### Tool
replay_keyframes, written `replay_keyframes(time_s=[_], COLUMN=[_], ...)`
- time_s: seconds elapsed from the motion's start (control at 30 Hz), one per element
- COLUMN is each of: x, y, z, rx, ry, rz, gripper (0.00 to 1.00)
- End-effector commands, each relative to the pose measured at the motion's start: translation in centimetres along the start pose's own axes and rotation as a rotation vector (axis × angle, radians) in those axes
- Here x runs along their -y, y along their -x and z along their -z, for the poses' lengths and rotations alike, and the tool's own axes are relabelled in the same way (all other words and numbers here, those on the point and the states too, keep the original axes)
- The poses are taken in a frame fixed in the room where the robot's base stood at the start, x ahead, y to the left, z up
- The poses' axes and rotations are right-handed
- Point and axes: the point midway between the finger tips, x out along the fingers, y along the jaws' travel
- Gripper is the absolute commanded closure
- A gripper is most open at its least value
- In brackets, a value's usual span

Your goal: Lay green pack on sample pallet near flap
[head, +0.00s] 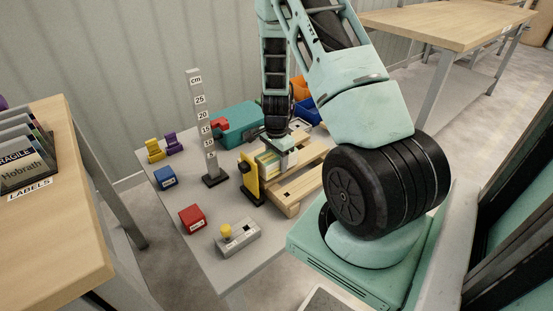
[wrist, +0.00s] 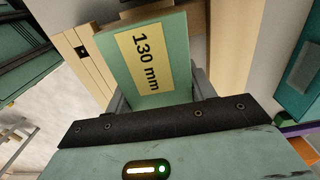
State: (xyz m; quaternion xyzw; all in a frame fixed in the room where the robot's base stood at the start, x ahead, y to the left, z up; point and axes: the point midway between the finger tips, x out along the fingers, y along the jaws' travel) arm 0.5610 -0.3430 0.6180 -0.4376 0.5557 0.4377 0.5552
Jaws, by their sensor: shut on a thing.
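The green pack (wrist: 170,35) bears a yellow label reading "130 mm" and sits between the two fingers of my gripper (wrist: 157,97) in the wrist view. My gripper (head: 272,150) is shut on it. In the head view the pack (head: 268,161) is over the left part of the wooden sample pallet (head: 288,208), close beside an upright yellow panel with a black round part (head: 250,180). I cannot tell whether this panel is the flap, or whether the pack touches the pallet.
A grey post with a centimetre scale (head: 202,130) stands left of the pallet. A red block (head: 192,219), a blue block (head: 165,178) and a grey box with a yellow button (head: 237,238) are on the grey table. A teal case (head: 240,122) and blue bin (head: 306,110) stand behind.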

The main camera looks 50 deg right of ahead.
Motion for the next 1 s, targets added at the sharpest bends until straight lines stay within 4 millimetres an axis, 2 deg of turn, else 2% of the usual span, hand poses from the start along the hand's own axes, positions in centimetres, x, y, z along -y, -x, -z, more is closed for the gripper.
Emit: replay_keyframes(time_s=[0.53, 0.57, 0.6, 0.63, 0.9, 1.0], x=[0.0, 0.0, 0.0, 0.0, 0.0, 0.0], y=[-1.4, -1.3, -1.2, -1.2, -1.2, -0.6], z=[0.0, 0.0, 0.0, 0.0, 0.0, 0.0], rx=[0.0, 0.0, 0.0, 0.0, 0.0, -0.001], ry=[0.0, 0.0, 0.0, 0.0, 0.0, 0.0], rz=[0.001, 0.001, 0.001, 0.001, 0.0, 0.001], gripper=[0.78, 0.37, 0.26, 0.2, 0.2, 0.2])
